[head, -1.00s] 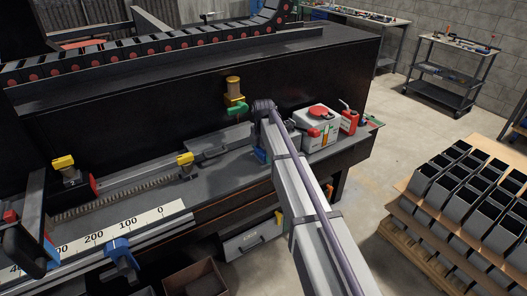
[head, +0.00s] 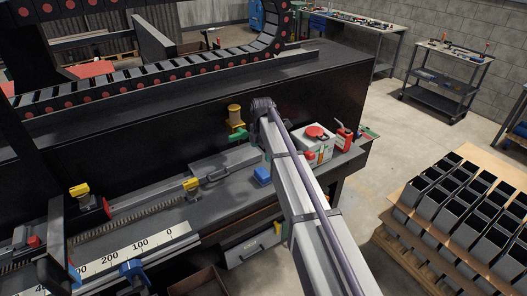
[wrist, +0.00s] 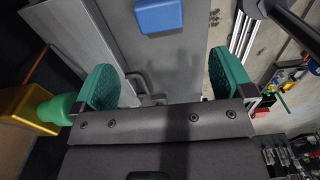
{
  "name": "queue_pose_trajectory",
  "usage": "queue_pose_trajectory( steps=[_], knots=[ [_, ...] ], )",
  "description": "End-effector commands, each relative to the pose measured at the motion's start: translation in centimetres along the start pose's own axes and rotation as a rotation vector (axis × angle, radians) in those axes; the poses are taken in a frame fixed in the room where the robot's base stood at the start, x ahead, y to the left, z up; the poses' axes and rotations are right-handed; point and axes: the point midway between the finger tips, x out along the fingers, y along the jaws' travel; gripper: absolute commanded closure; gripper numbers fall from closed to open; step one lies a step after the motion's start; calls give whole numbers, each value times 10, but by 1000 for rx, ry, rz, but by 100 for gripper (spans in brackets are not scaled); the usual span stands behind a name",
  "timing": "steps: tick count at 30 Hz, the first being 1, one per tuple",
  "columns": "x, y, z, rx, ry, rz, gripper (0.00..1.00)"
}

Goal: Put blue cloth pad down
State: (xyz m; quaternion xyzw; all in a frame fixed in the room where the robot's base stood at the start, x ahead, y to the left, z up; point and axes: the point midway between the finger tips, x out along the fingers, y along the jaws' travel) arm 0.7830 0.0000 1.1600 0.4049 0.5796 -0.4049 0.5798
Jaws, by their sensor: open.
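The blue cloth pad (head: 262,175) lies on the grey bench top, just left of my arm in the head view. In the wrist view the pad (wrist: 158,15) is at the top, flat on the grey surface, beyond my fingertips and apart from them. My gripper (wrist: 165,88) shows two green textured fingers spread wide with nothing between them. In the head view my arm hides the gripper's fingers.
A yellow and green fitting (head: 236,121) is on the dark wall behind. A grey rail with a handle (head: 215,170) lies left of the pad.

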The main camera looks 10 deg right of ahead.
Motion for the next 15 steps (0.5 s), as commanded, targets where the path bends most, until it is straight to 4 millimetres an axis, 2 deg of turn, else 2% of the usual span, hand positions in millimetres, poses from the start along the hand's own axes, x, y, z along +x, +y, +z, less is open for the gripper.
queue_pose_trajectory(
  steps=[2,5,8,9,12,15],
  knots=[
    [2,-14,-5,58,0,0,1],
    [2,-63,-23,311,0,0,1],
    [2,-140,-51,742,0,-1,1],
    [2,-173,-63,936,-1,0,1],
    [2,-242,-88,1387,-1,0,1],
    [2,-288,-105,1718,-1,0,1]
  ],
)
